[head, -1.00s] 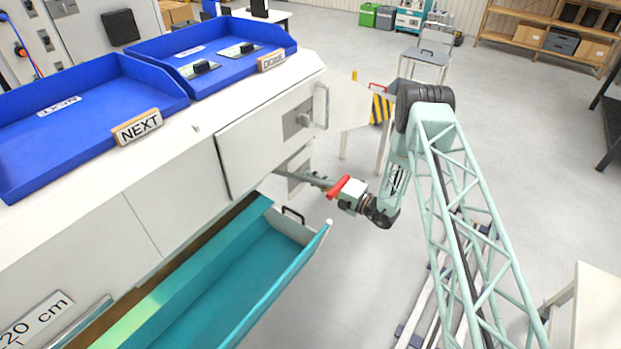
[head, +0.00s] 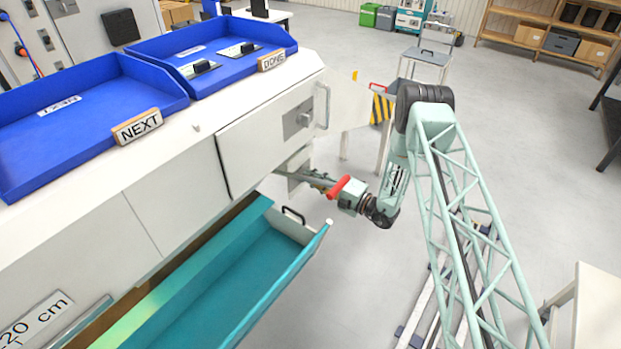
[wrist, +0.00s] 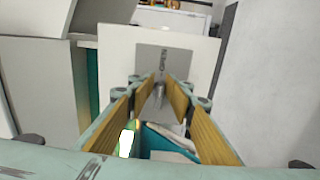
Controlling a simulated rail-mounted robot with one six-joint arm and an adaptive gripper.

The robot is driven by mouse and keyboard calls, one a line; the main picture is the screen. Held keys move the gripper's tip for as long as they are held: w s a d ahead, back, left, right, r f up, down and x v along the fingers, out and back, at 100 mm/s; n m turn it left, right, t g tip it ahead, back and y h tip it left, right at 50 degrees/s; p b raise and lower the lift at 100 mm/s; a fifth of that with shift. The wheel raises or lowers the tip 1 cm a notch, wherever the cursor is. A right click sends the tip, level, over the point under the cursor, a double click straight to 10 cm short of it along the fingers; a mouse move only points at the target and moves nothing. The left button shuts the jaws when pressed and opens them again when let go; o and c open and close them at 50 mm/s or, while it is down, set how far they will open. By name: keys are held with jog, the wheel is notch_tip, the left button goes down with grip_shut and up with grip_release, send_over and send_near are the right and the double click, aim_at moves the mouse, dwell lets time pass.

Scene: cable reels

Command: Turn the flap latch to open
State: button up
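In the wrist view a grey plate (wrist: 177,62) marked OPEN is fixed on a white panel (wrist: 118,52). A small metal latch knob (wrist: 159,91) stands out from the plate's lower part. My gripper (wrist: 161,88) points at it, with one wood-coloured finger pad on each side and a gap between them. The knob appears between the fingertips; whether either pad touches it I cannot tell. In the head view my gripper (head: 304,177) reaches left below the cabinet's corner, at a small white panel that it partly hides.
A cabinet door (head: 262,140) with a grey latch plate (head: 297,120) and a bar handle (head: 323,106) is above my gripper. A teal open trough (head: 245,290) lies below and to the left. Blue trays (head: 80,125) sit on the cabinet.

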jog(key=shift+s+d, duration=0.15)
dwell(0.5)
jog(key=v, duration=1.1)
jog(key=shift+d, duration=0.35)
jog(key=shift+s+f, duration=0.1)
jog(key=shift+s, duration=0.05)
dwell(0.3)
